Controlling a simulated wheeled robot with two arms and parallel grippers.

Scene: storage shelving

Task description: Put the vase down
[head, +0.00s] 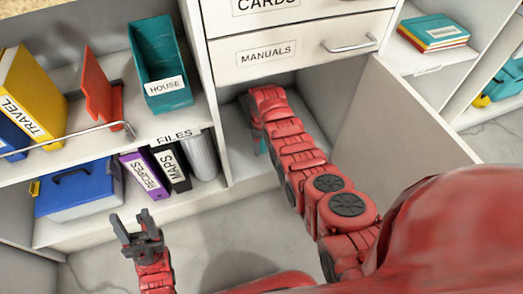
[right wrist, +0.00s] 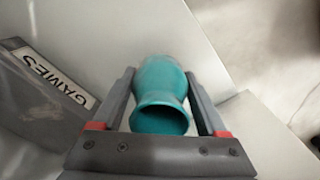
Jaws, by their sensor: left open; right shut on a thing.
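A teal vase (right wrist: 162,90) sits between the two fingers of my right gripper (right wrist: 163,112) in the right wrist view, its open mouth facing the camera. The gripper is shut on it. In the head view my right arm reaches into the open cabinet compartment under the drawers, and only a small teal bit of the vase (head: 262,146) shows beside the arm. Whether the vase's base touches the compartment floor cannot be told. My left gripper (head: 137,226) is open and empty, low in front of the shelves at the left.
A grey box labelled GAMES (right wrist: 45,85) stands left of the vase. The open cabinet door (head: 400,120) is right of my right arm. The MANUALS drawer (head: 300,48) is above. Binders (head: 168,165) and a blue case (head: 80,190) fill the lower left shelf.

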